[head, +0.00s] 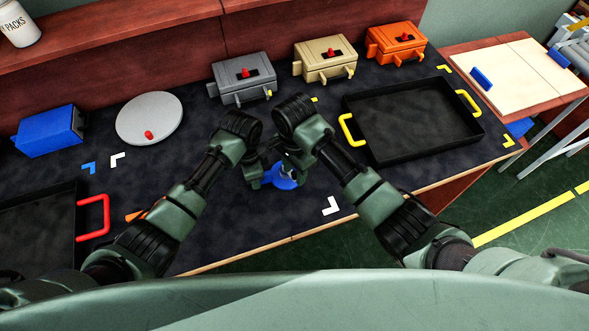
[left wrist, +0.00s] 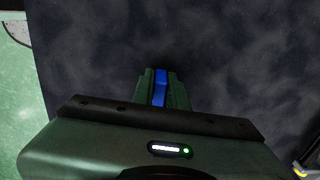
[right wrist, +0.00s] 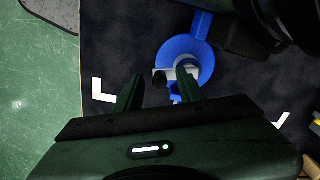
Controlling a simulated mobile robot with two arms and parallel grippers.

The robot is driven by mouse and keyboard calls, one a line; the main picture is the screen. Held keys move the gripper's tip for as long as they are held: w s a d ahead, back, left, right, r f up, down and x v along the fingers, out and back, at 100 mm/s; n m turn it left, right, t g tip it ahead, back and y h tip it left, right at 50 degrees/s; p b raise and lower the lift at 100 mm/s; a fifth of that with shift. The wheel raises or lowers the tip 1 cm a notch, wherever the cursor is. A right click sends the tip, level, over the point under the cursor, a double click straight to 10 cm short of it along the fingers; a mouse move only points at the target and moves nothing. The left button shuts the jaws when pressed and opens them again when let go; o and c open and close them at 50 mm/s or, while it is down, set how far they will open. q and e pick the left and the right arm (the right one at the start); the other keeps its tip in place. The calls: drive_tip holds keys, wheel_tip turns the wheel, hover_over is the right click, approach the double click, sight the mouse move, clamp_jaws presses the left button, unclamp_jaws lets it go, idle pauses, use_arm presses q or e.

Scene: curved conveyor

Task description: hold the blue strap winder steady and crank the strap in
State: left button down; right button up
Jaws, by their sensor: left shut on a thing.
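The blue strap winder (head: 283,180) lies on the dark mat near the table's front edge, partly hidden by my arms. In the right wrist view its round blue body (right wrist: 205,62) shows, with a pale crank arm and a black knob (right wrist: 159,78). My left gripper (head: 256,180) is shut on the winder's blue grip (left wrist: 160,88). My right gripper (right wrist: 160,77) is open above the winder, with the black knob appearing between its fingertips; contact cannot be told. I cannot make out the strap clearly.
A black tray with yellow handles (head: 350,130) stands to the right, and another with a red handle (head: 105,216) to the left. Grey (head: 230,92), tan (head: 312,72) and orange (head: 385,60) boxes, a grey disc (head: 150,112) and a blue box (head: 45,135) stand behind.

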clamp_jaws()
